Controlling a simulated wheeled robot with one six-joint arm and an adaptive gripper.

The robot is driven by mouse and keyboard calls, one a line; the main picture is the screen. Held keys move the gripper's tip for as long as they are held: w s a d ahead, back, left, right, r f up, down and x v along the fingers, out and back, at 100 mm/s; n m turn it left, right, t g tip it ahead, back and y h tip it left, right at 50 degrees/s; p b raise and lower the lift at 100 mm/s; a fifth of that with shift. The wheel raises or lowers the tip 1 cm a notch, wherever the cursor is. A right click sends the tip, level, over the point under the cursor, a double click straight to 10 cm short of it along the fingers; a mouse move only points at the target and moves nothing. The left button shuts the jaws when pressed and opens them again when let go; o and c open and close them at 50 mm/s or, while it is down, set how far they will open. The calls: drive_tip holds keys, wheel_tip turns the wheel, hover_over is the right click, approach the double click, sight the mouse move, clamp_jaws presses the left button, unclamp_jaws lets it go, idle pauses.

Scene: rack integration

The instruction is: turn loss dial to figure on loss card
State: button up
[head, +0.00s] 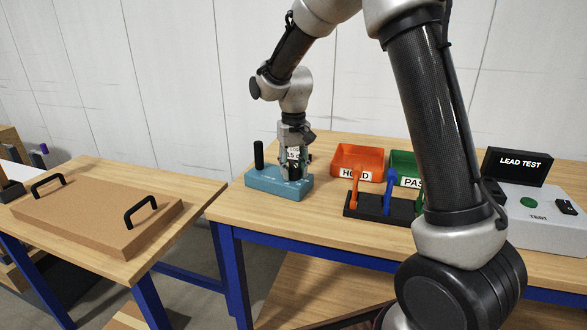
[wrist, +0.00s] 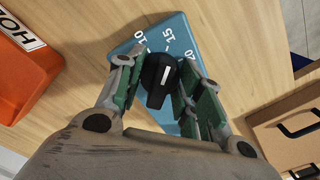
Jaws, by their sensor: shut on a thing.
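The loss dial is a black knob (wrist: 158,78) with a white pointer line, on a blue box (wrist: 190,42). My gripper (wrist: 156,66) is shut on the knob, one finger on each side.
A black post (head: 259,154) stands at the box's left end. To the right are an orange HOLD tray (head: 358,155), a green PASS tray (head: 402,162), a black stand with colored leads (head: 365,207) and the LEAD TEST unit (head: 540,215). A brown handled panel (head: 95,212) lies on the left table.

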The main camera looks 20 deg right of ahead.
sight(293, 164)
drive_tip(key=o, duration=1.1)
wheel_tip(293, 164, up, 12)
